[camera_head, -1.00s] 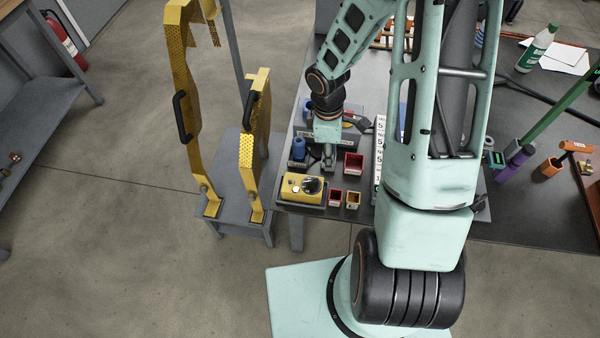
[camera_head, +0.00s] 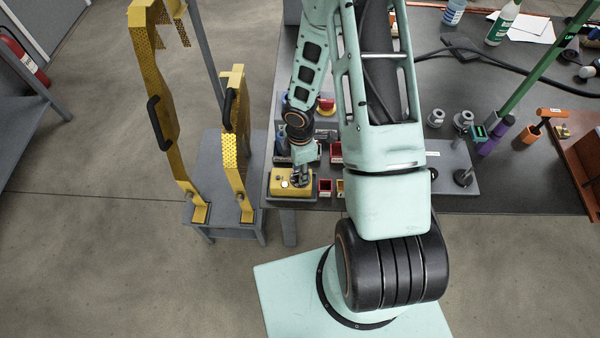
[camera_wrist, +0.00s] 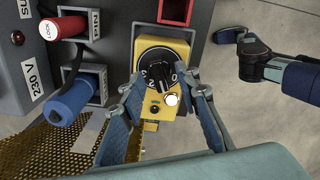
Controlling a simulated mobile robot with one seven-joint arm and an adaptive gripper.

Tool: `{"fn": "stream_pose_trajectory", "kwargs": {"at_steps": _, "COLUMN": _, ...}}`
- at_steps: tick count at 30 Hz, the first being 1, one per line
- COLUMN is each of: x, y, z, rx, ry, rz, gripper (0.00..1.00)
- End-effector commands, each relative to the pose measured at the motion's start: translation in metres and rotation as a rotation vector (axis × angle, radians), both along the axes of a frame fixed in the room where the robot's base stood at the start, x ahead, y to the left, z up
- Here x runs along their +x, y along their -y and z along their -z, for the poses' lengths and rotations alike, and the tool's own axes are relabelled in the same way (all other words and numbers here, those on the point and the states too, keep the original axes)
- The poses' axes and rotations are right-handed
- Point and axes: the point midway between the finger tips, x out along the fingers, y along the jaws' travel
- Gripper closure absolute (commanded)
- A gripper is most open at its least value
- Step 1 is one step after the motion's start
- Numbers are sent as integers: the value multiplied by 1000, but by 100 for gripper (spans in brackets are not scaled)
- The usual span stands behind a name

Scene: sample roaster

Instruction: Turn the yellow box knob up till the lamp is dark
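The yellow box (camera_wrist: 150,126) stands at the near left corner of the dark table; it also shows in the head view (camera_head: 278,190). Its black knob (camera_wrist: 161,77) sits on a round dark dial with white marks. A round lamp (camera_wrist: 172,99) beside the dial looks bright white; it shows pale in the head view (camera_head: 284,184). My gripper (camera_wrist: 168,82) is open, with one finger on each side of the dial and the knob between them. I see gaps between the fingers and the knob. In the head view my gripper (camera_head: 301,178) is over the box's right part and hides the dial.
In the wrist view, red (camera_wrist: 65,27) and blue (camera_wrist: 75,102) cylinders sit in holders to the left. A yellow guard frame with black handles (camera_head: 229,108) stands left of the table.

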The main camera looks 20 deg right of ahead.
Motion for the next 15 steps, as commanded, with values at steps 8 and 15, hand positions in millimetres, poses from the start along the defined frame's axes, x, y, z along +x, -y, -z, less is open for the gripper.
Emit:
{"fn": "stream_pose_trajectory", "kwargs": {"at_steps": 8, "x": 0, "y": 0, "z": 13, "rx": -1, "ry": 1, "rz": 1, "gripper": 70}}
{"fn": "stream_pose_trajectory", "kwargs": {"at_steps": 15, "x": 0, "y": 0, "z": 12, "rx": 0, "ry": 1, "rz": 1, "gripper": 78}}
